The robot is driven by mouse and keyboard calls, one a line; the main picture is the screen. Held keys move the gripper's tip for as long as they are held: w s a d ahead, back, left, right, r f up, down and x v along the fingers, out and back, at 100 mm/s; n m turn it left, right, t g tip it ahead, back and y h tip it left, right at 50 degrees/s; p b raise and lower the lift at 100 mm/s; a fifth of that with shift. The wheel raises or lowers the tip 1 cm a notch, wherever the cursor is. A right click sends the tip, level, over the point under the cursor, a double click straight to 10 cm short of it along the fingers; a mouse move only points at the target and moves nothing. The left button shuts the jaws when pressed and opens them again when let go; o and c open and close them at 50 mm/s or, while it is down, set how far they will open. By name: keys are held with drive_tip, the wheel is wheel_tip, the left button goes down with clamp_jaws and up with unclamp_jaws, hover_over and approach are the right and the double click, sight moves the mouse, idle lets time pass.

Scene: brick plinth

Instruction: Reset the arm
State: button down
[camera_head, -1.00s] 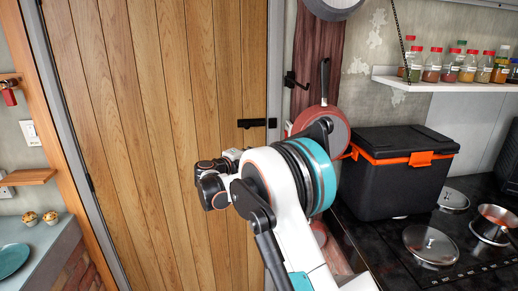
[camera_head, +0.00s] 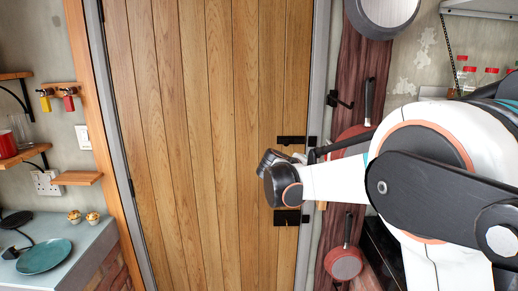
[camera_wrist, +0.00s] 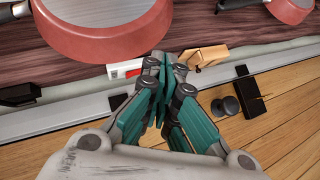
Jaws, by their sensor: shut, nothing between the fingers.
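My gripper (camera_wrist: 160,75) shows in the wrist view. Its teal and grey fingers are together and empty. It is in front of the dark wood panel beside the door, with red pans close by at the top of that view. In the head view my white arm fills the right side and reaches left toward the door's latch side. The gripper's fingertips are hidden there behind the arm's end.
A wooden plank door (camera_head: 200,140) with black latches (camera_head: 291,217) stands ahead. Pans hang on the panel, one a small red pan (camera_head: 343,262). A counter (camera_head: 75,250) at left holds a teal plate (camera_head: 44,256) and two muffins. Spice jars (camera_head: 487,77) are partly hidden behind my arm.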

drive_tip(key=s+d+f+m+g+y+b, duration=0.1)
drive_tip(key=s+d+m+y, duration=0.1)
drive_tip(key=s, duration=1)
drive_tip(key=s+d+m+g+y+b, duration=0.1)
drive_tip(key=s+d+y, duration=0.15)
drive_tip(key=s, duration=0.95)
drive_tip(key=s+a+f+m+y+b, duration=0.1)
drive_tip(key=s+f, duration=0.4)
drive_tip(key=s, duration=0.5)
drive_tip(key=s+a+f+m+y, duration=0.2)
drive_tip(key=s+a+f+y, duration=0.1)
drive_tip(key=s, duration=0.6)
wheel_tip(320, 180, down, 2)
drive_tip(key=shift+s+a+y+b, duration=0.15)
drive_tip(key=shift+s+y+b, duration=0.2)
drive_tip(key=shift+y, duration=0.1)
